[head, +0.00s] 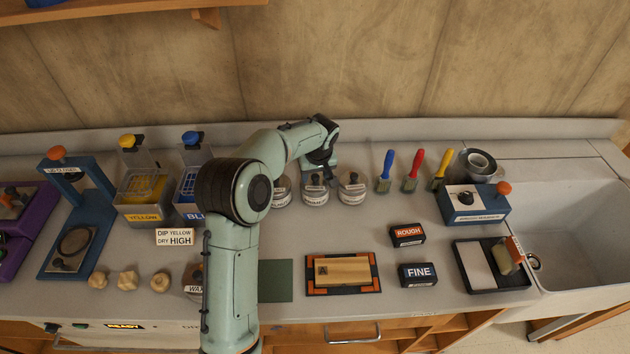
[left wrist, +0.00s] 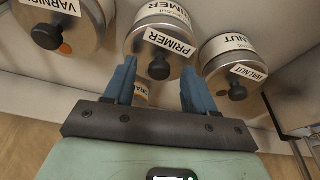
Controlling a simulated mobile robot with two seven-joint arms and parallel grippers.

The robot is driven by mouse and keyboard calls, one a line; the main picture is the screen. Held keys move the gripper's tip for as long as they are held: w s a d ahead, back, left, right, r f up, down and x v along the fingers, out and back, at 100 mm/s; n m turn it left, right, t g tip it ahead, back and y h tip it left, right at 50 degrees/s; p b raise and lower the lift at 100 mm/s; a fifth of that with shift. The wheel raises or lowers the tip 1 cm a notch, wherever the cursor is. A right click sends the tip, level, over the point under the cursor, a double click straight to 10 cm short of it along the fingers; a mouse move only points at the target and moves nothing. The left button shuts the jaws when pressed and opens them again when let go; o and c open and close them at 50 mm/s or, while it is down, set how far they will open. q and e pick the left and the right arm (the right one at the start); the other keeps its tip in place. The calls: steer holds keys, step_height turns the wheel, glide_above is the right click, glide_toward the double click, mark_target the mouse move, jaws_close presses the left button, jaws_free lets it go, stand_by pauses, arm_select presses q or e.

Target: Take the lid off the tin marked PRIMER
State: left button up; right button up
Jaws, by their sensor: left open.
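The PRIMER tin (left wrist: 160,28) is the middle one of three in the left wrist view, where it appears upside down. Its metal lid has a black knob (left wrist: 159,69) and a white PRIMER label; the lid is on. In the head view the middle tin (head: 316,197) stands upright on the bench, its label too small to read surely. My left gripper (left wrist: 156,76) is open and empty, with its blue fingertips to either side of the knob in the picture. In the head view this gripper (head: 319,166) is just over the middle tin. My right gripper is not in view.
The VARNISH tin (left wrist: 62,28) and WALNUT tin (left wrist: 235,68) stand close on either side. Brushes (head: 412,172) stand to the right. A framed board (head: 343,271) and ROUGH (head: 407,235) and FINE (head: 417,275) blocks lie in front. The sink (head: 585,235) is far right.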

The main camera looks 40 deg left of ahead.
arm_select(q)
steer(key=shift+w, duration=0.1)
jaws_close()
steer(key=shift+r, duration=0.1)
